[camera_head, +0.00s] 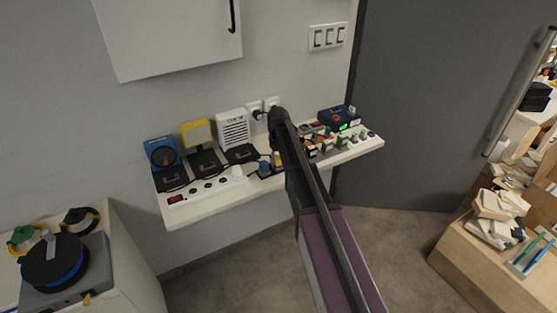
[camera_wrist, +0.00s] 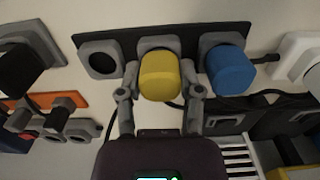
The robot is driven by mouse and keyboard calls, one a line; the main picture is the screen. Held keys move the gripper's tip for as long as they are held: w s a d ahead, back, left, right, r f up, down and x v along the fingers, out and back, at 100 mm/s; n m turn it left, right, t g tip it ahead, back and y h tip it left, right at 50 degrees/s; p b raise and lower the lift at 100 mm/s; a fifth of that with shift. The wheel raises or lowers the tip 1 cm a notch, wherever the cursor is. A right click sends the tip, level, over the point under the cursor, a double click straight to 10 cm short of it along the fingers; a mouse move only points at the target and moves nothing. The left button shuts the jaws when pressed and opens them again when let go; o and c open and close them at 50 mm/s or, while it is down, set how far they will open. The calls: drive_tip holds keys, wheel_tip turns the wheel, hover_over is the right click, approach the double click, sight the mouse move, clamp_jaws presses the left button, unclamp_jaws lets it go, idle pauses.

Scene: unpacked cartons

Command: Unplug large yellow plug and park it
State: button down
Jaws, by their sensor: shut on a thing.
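The large yellow plug (camera_wrist: 159,78) is in the middle of the wrist view, in front of the middle socket of a dark three-socket panel (camera_wrist: 122,50). My gripper (camera_wrist: 160,94) has one finger on each side of it and is shut on it. I cannot tell whether the plug is fully seated, because its back is hidden. A blue plug (camera_wrist: 228,70) is at the socket to its right. The socket to its left (camera_wrist: 102,63) is empty.
A white shelf (camera_head: 205,217) under the wall holds a power strip (camera_head: 208,187), black boxes, a white speaker-like box (camera_head: 233,128) and a blue device (camera_head: 338,117). In the wrist view, an orange strip (camera_wrist: 72,99) with dark plugs lies left. A grey door (camera_head: 430,110) stands right.

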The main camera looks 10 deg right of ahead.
drive_tip(key=shift+f, duration=0.2)
drive_tip(key=shift+c, duration=0.9)
unclamp_jaws()
drive_tip(key=shift+r, duration=0.3)
